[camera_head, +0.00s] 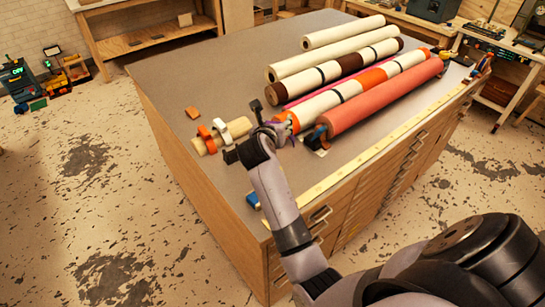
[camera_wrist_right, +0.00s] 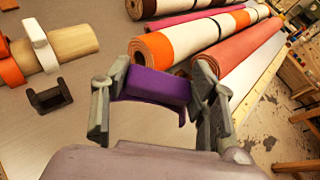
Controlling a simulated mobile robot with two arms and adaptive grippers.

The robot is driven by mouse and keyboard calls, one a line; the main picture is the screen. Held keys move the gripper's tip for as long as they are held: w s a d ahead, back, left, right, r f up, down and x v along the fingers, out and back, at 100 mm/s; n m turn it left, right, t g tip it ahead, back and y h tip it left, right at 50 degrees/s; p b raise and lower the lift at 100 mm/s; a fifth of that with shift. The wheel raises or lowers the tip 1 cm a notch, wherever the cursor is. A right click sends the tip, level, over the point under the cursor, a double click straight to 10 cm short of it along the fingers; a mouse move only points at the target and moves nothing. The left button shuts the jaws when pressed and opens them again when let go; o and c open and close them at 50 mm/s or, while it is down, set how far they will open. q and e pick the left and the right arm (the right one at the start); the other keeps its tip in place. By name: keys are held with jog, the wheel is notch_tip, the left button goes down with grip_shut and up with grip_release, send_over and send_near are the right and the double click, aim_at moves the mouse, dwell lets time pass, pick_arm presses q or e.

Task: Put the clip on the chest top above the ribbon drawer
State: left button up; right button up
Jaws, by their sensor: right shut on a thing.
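My right gripper (camera_head: 285,125) is over the chest top (camera_head: 200,75), by the near ends of the rolls. In the wrist view the right gripper (camera_wrist_right: 155,82) is shut on a purple clip (camera_wrist_right: 157,87), a bent strip spanning its two fingers. In the head view the clip (camera_head: 286,139) shows only as a small purple patch, mostly hidden by the gripper. The chest's drawer fronts (camera_head: 350,205) are on the near right side. Their labels are too small to read, so I cannot tell which is the ribbon drawer. My left gripper is out of view.
Several long rolls, including a red one (camera_head: 385,98), lie beyond the gripper. A wooden rod (camera_wrist_right: 72,46) carries orange and white clips at left. A dark clip (camera_wrist_right: 49,97) lies beside it. A yellow strip (camera_head: 365,158) runs along the drawer-side edge. The far-left top is clear.

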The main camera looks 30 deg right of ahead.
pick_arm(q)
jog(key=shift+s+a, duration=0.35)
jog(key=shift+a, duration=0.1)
pick_arm(e)
jog(key=shift+a+f, duration=0.1)
jog(key=shift+f, duration=5.95)
jog(key=shift+s+f, duration=0.1)
jog(key=shift+f, duration=0.1)
jog(key=o, duration=1.2)
jog(key=shift+r, duration=0.15)
